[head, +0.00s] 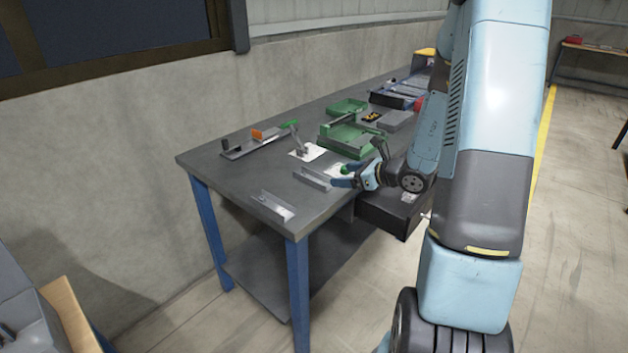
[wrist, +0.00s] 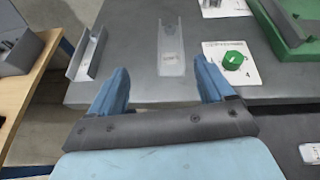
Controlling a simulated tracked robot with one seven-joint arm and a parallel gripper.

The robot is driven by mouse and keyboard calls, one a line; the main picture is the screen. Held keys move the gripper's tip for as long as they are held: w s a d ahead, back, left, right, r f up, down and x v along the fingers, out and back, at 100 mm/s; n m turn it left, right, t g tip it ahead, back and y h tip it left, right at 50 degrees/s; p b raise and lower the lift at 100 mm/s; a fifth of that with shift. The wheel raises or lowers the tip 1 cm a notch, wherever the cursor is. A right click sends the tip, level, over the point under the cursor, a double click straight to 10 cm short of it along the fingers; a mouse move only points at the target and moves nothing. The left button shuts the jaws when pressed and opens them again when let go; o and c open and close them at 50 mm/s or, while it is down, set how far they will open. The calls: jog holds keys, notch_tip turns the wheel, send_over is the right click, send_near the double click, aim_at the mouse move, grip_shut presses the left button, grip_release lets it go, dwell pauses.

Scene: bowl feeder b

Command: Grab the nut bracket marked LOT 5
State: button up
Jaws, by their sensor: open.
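Two grey metal channel-shaped brackets lie at the near end of the workbench. One bracket (head: 273,207) is close to the front corner; the other (head: 312,179) is farther back, nearer my gripper (head: 347,175). In the wrist view, one bracket (wrist: 171,47) lies ahead, lined up with the gap between my fingers, and the other bracket (wrist: 89,52) is at the left near the bench edge. I cannot read a LOT marking on either. My gripper (wrist: 161,66) is open and empty, its fingers apart from both brackets.
The workbench (head: 225,160) also carries a green knob on a white card (wrist: 236,61), a green tray (head: 347,106), a green fixture (head: 345,138) and a rail with an orange block (head: 256,134). A wooden-topped table (wrist: 35,82) stands left.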

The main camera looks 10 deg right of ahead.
jog(key=d+f+m, duration=0.1)
jog(key=f, duration=0.1)
send_near(316, 177)
jog(key=a, duration=0.3)
jog(key=shift+w+f+t+h, duration=0.15)
jog(key=shift+w+t+h, duration=0.15)
jog(key=shift+h, duration=0.1)
jog(key=shift+a+x, duration=0.2)
jog(key=shift+x, duration=2.6)
jog(key=shift+s, duration=0.1)
jog(key=shift+c, duration=0.5)
jog(key=c, duration=1)
